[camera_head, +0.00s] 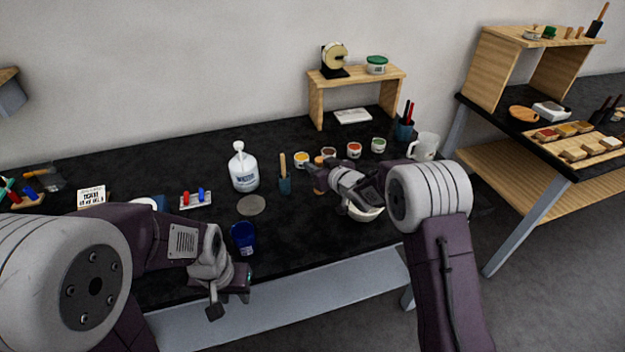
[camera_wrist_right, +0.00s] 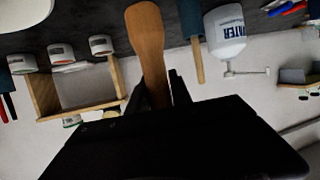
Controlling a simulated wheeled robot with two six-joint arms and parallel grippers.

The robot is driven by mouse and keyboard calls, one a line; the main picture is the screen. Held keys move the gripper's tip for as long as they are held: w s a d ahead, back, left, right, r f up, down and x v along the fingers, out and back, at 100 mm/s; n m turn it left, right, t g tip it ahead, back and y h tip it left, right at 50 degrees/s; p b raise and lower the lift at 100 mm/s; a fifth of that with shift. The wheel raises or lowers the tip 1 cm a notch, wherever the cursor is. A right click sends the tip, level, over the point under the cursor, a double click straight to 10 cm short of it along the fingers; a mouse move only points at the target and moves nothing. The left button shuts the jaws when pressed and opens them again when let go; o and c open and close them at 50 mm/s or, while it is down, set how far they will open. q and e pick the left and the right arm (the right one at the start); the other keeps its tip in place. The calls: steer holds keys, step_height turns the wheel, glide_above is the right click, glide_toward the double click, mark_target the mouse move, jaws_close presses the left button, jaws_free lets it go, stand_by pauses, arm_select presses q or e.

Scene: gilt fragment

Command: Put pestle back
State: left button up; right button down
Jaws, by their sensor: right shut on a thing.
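The wooden pestle (camera_wrist_right: 147,45) is held between the fingers of my right gripper (camera_wrist_right: 158,90), its rounded end pointing away from the jaws. In the head view, the brown pestle (camera_head: 320,180) shows at the tip of my right gripper (camera_head: 334,180), above the dark table. A white bowl (camera_head: 366,214), likely the mortar, stands below my right wrist and is partly hidden by it; its inside is mostly covered. My left gripper (camera_head: 228,298) hangs low at the table's front edge, away from these things, with nothing visible in it. Its jaw opening is unclear.
A white bottle (camera_head: 244,172), a blue cup (camera_head: 243,238), a holder with a wooden handle (camera_head: 284,184) and a grey disc (camera_head: 251,205) stand left of the right gripper. Several paint jars (camera_head: 354,150), a white mug (camera_head: 424,146) and a small wooden shelf (camera_head: 398,77) are behind.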

steer(key=f, duration=0.3)
steer(key=a+f, duration=0.1)
steer(key=shift+w+f, duration=0.55)
steer(key=shift+f+b, duration=0.15)
steer(key=shift+b, duration=0.15)
steer(key=c, duration=1.1)
jaws_free()
steer(key=shift+c, duration=0.2)
steer(key=shift+r+p, duration=0.4)
steer(key=shift+r, duration=0.05)
steer(key=v, duration=1.2)
steer(key=shift+f+b, duration=0.15)
steer(key=shift+b, duration=0.3)
